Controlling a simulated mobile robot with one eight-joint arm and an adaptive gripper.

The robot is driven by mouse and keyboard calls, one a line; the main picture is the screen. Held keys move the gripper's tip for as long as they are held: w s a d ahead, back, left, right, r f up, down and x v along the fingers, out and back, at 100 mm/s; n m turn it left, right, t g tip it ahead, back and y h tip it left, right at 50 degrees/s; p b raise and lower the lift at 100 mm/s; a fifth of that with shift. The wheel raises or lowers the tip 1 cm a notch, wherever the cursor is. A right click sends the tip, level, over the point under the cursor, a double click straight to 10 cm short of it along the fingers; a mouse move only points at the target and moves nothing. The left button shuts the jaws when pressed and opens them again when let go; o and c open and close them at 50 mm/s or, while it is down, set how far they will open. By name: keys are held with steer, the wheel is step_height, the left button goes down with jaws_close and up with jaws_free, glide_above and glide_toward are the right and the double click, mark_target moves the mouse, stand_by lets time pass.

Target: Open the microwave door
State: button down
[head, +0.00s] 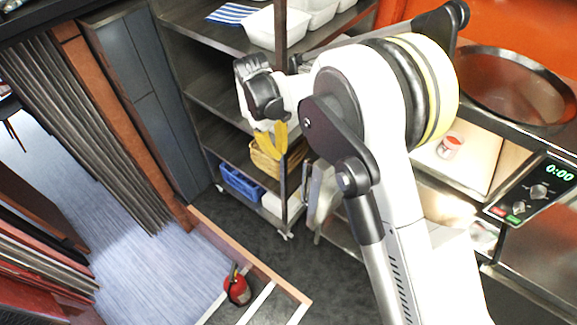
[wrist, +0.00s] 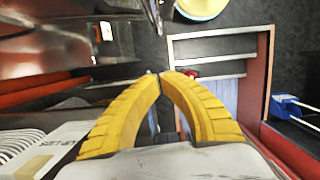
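The microwave shows at the right edge of the head view by its black control panel (head: 538,190), which has a green 0:00 display, knobs and red and green buttons. Much of the microwave's body is cut off or hidden by my arm, and I cannot make out its door or handle clearly. My gripper (head: 270,140) has yellow fingers. It is in front of the shelf rack, well to the left of the panel. In the wrist view the fingertips (wrist: 160,75) meet, with nothing visible between them.
A dark shelf rack (head: 216,92) holds white tubs, a wicker basket and a blue crate (head: 240,183). A red fire extinguisher (head: 237,288) stands within low wooden edging. Dark floor is open near the rack.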

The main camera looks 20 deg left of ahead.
steer(key=s+d+f, duration=0.2)
steer(key=d+f, duration=0.4)
steer(key=f, duration=0.3)
